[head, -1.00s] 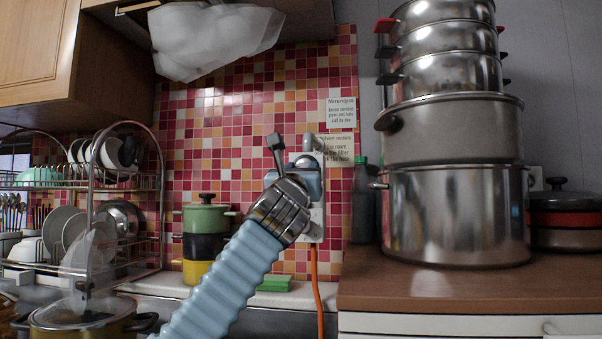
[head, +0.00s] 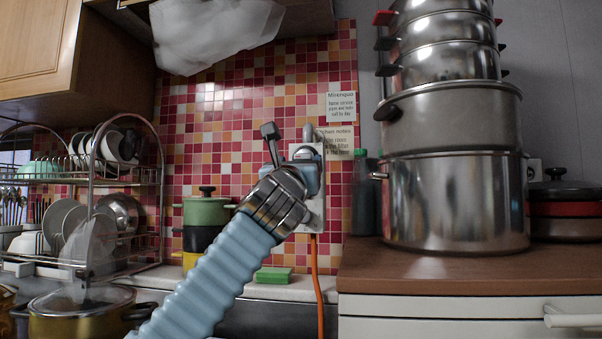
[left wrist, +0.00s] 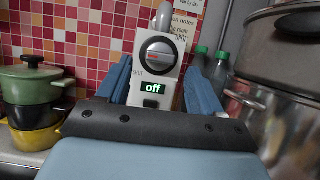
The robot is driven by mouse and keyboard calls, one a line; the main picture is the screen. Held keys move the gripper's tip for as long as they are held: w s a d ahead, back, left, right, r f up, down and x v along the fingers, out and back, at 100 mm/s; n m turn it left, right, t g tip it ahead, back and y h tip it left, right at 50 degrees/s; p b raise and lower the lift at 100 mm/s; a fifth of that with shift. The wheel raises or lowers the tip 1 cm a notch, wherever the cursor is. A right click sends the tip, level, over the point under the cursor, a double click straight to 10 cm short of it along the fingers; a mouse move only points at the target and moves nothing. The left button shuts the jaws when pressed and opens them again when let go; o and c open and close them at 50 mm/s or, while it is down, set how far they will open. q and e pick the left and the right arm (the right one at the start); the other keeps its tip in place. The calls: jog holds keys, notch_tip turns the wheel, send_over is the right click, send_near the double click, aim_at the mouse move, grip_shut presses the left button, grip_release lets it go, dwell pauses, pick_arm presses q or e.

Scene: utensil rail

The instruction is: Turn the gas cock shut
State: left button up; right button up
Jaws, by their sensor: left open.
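The gas cock is a white upright box with a round dark knob (left wrist: 158,55) that has a pale bar lying nearly level. A small display (left wrist: 153,87) under the knob reads "off" in green. In the head view the white box (head: 317,212) is on the tiled wall, with its knob hidden behind my left gripper (head: 303,176). In the left wrist view the blue fingers of my left gripper (left wrist: 161,68) are apart, one on each side of the box and knob. I cannot tell whether they touch it. My right gripper is not in view.
An orange hose (head: 317,275) hangs below the box. Tall stacked steel pots (head: 455,205) stand close on the right, beside dark bottles (head: 364,205). Stacked coloured pots (head: 206,212) and a dish rack (head: 90,185) are on the left. A green sponge (head: 272,275) lies on the ledge.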

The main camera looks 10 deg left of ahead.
pick_arm(q)
jog(key=b+v, duration=0.5)
jog(key=v, duration=0.5)
jog(key=shift+s+f+b, duration=0.25)
jog(key=shift+s+b, duration=0.1)
jog(key=shift+b, duration=0.05)
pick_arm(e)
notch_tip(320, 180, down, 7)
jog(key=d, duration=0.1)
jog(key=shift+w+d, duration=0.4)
